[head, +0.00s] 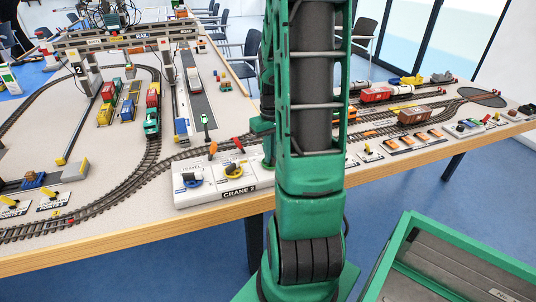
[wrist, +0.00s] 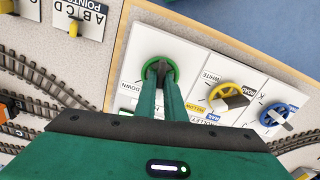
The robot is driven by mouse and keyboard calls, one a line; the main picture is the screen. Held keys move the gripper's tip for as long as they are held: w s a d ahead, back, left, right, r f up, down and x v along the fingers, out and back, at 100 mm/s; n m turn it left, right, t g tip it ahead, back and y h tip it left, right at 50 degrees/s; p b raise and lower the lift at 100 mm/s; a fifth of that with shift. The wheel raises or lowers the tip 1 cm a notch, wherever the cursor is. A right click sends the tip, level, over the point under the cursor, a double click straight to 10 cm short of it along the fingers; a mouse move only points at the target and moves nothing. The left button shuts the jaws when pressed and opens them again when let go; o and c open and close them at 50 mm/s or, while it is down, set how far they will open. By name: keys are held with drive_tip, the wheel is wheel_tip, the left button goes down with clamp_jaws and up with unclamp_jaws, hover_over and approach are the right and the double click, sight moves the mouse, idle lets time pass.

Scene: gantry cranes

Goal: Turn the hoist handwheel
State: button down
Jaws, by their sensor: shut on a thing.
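The hoist handwheel is a small green ring (wrist: 142,74) on a white panel, with the word DOWN printed beside it, in the wrist view. My gripper (wrist: 161,72) reaches over the wheel from below in that view. Its green fingers are close together with dark tips at the wheel's centre, shut on the middle part of the wheel. The fingers cover the wheel's hub and lower rim. In the head view my arm hides the wheel and the gripper. The CRANE 2 control panel (head: 258,183) shows there, left of my arm.
A yellow handwheel (wrist: 213,98) and a blue handwheel (wrist: 265,117) sit on the same panel, to the right in the wrist view. Orange and red levers (head: 237,144) stand behind them. Model tracks (head: 125,186) and a gantry crane (head: 130,40) fill the table; blue floor lies in front.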

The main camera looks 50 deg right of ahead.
drive_tip(key=n, duration=0.4)
drive_tip(key=shift+w, duration=0.1)
drive_tip(key=shift+n, duration=2)
drive_tip(key=c, duration=1.8)
unclamp_jaws()
drive_tip(key=shift+c, duration=0.2)
drive_tip(key=shift+r, duration=0.1)
wheel_tip(320, 180, up, 11)
drive_tip(key=shift+f, duration=0.2)
